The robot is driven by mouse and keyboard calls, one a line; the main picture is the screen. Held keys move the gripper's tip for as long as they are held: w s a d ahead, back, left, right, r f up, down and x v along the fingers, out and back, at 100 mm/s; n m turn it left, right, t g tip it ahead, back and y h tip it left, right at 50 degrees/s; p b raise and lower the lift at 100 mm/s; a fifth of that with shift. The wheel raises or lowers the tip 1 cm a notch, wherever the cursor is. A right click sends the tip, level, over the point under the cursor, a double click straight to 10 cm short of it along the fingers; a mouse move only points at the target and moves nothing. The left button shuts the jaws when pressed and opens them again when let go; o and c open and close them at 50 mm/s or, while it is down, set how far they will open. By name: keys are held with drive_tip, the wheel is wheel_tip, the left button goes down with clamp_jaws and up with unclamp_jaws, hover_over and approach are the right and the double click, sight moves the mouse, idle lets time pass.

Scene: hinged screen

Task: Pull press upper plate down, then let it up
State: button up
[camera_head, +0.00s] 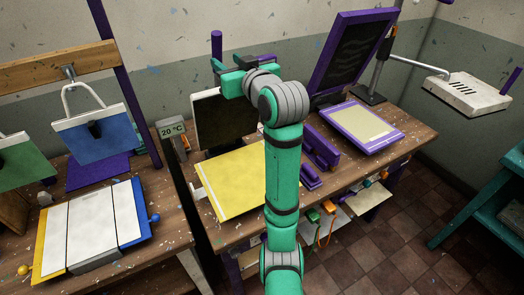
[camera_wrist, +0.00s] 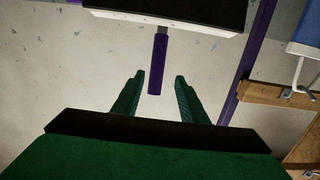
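The press upper plate (camera_head: 222,118) stands raised at the back of the press, its dark face toward the head camera. The yellow lower plate (camera_head: 243,178) lies flat in front of it. A purple handle (camera_head: 216,43) sticks up above the upper plate's top. In the wrist view the handle (camera_wrist: 158,62) extends from the plate's edge (camera_wrist: 165,14), with its end between my fingers. My gripper (camera_head: 230,74) is at the plate's top edge; in the wrist view it (camera_wrist: 159,76) is open, with gaps on both sides of the handle.
A temperature display (camera_head: 173,131) stands left of the press. A purple-framed hinged screen (camera_head: 350,50) stands raised at the right, above a purple-framed base (camera_head: 362,126).

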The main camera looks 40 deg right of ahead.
sight(219, 54)
drive_tip(key=shift+d, duration=0.1)
drive_tip(key=x, duration=0.7)
drive_tip(key=shift+w+d, duration=0.2)
drive_tip(key=shift+w, duration=0.25)
drive_tip(key=shift+c, duration=0.9)
clamp_jaws()
